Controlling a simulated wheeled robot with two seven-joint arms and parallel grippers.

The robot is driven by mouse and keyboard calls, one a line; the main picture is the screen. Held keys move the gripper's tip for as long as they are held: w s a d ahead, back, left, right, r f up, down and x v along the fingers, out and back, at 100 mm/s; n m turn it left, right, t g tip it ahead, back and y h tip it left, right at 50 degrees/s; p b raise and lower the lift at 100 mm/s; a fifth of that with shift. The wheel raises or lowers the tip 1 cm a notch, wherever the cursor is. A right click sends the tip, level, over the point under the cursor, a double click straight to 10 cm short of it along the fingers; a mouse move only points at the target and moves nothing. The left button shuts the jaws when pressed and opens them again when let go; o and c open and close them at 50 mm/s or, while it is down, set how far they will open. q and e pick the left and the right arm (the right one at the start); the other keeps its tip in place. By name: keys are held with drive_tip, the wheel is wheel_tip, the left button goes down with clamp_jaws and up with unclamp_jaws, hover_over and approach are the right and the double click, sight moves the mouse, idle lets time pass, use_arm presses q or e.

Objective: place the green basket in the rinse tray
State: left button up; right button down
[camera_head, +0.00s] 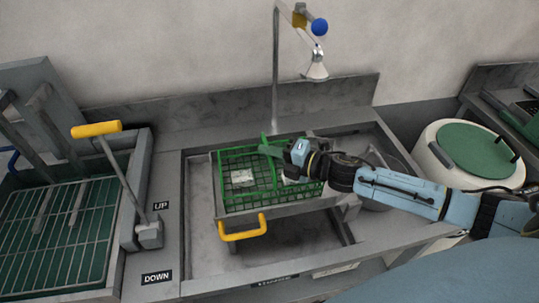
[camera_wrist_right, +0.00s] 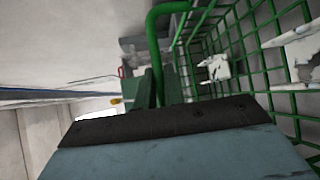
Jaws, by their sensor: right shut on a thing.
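The green wire basket (camera_head: 232,160) sits in or directly over the rinse tray (camera_head: 270,212), a grey tray with a yellow handle in the sink; I cannot tell whether its base touches the tray floor. White pieces lie inside the basket. My right gripper (camera_head: 272,147) is at the basket's upper middle, shut on its green handle, and my arm reaches in from the right. In the right wrist view the handle (camera_wrist_right: 155,50) rises before the jaws, with the basket mesh (camera_wrist_right: 238,60) to the right. My left gripper is not in view.
A tank with a wire rack (camera_head: 60,225) and a yellow-topped lever (camera_head: 97,129) stands at the left, beside UP and DOWN labels. A faucet (camera_head: 316,68) hangs above the sink. A white drum with a green lid (camera_head: 475,150) stands at the right.

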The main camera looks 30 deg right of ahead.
drive_tip(key=shift+f, duration=0.3)
drive_tip(key=c, duration=1.9)
unclamp_jaws()
drive_tip(key=shift+f, duration=0.15)
drive_tip(key=o, duration=0.4)
drive_tip(key=shift+r, duration=0.25)
drive_tip(key=b+v, duration=0.1)
drive_tip(key=v, duration=1.1)
